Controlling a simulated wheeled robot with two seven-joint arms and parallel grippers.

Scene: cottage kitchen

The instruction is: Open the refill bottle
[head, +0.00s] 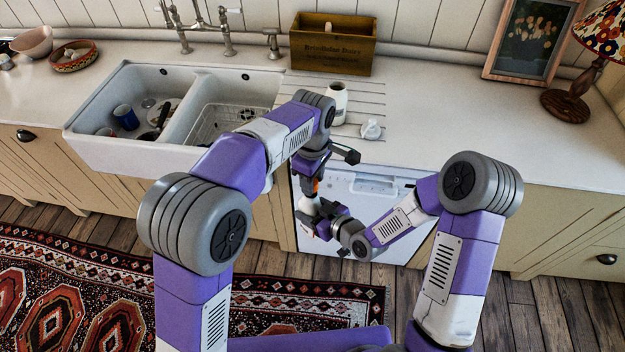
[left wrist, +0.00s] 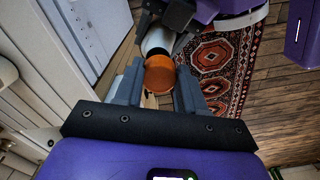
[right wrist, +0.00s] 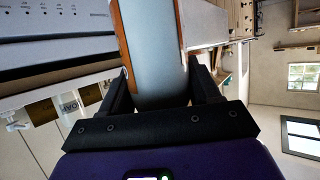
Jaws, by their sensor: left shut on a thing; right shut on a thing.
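The refill bottle (head: 309,206) is a pale cylinder held in the air in front of the white appliance below the counter. Its orange cap (left wrist: 160,76) lies between the fingers of my left gripper (left wrist: 159,92), which is shut on it from above. My right gripper (right wrist: 163,88) is shut on the bottle's body, which fills the space between its fingers in the right wrist view (right wrist: 153,45). An orange strip shows along the body's left edge there. My left wrist and fingers hide part of the cap in the head view. I cannot tell whether the cap is loose.
A white jar (head: 338,104) and a small white item (head: 371,129) stand on the counter behind my arms. A wooden crate (head: 332,55) is at the wall. The double sink (head: 150,150) is at left, the lamp (head: 573,103) at right. A patterned rug (head: 60,275) covers the floor at left.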

